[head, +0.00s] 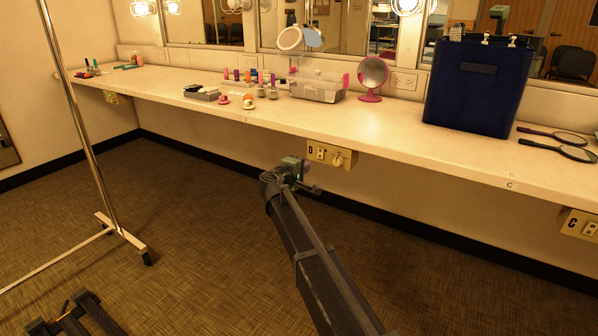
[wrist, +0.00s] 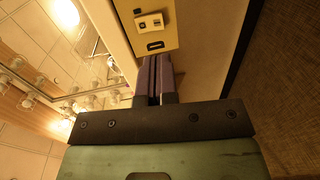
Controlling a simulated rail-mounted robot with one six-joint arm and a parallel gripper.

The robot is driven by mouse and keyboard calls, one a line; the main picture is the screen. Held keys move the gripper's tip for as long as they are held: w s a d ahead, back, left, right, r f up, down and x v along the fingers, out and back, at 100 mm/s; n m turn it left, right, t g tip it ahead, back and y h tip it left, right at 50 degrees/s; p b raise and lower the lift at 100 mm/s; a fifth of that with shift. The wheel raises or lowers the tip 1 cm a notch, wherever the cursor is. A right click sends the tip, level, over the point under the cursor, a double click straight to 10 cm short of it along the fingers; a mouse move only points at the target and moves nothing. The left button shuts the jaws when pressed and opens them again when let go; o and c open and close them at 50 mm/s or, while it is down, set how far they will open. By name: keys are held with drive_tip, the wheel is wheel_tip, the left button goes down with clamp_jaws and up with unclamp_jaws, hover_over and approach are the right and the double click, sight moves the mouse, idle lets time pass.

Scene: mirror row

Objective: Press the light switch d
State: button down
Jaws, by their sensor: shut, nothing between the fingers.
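The light switch d (head: 321,153) is on a beige plate (head: 347,156) fixed to the wall just under the counter edge. The plate has a dark letter mark at its left, small white parts in the middle and a round knob at its right. My gripper (head: 301,167) is just left of and below the plate in the head view, and its fingers are hard to make out there. In the wrist view my gripper's purple fingers (wrist: 154,62) are together and empty, pointing at the plate (wrist: 166,33). Its white switch part (wrist: 149,23) shows beyond the tips. I cannot tell whether they touch.
The counter (head: 400,130) overhangs the plate. It carries a dark blue bin (head: 475,88), a pink mirror (head: 372,78), a clear box (head: 316,88) and bottles. Another plate (head: 580,223) marked C is at the right.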

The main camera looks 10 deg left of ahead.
sight(319, 158)
drive_tip(key=x, duration=0.8)
drive_tip(key=shift+w+d+b, duration=0.1)
drive_tip(key=shift+w+b, duration=0.1)
drive_tip(key=shift+b, duration=0.2)
drive_tip(key=shift+w+f, duration=0.1)
drive_tip(key=shift+w, duration=0.1)
drive_tip(key=shift+s, duration=0.1)
drive_tip(key=f+b+v, duration=0.1)
drive_tip(key=f+v, duration=0.2)
drive_tip(key=v, duration=1)
drive_tip(key=shift+s+b, duration=0.4)
drive_tip(key=shift+s, duration=0.05)
drive_tip(key=shift+f, duration=0.15)
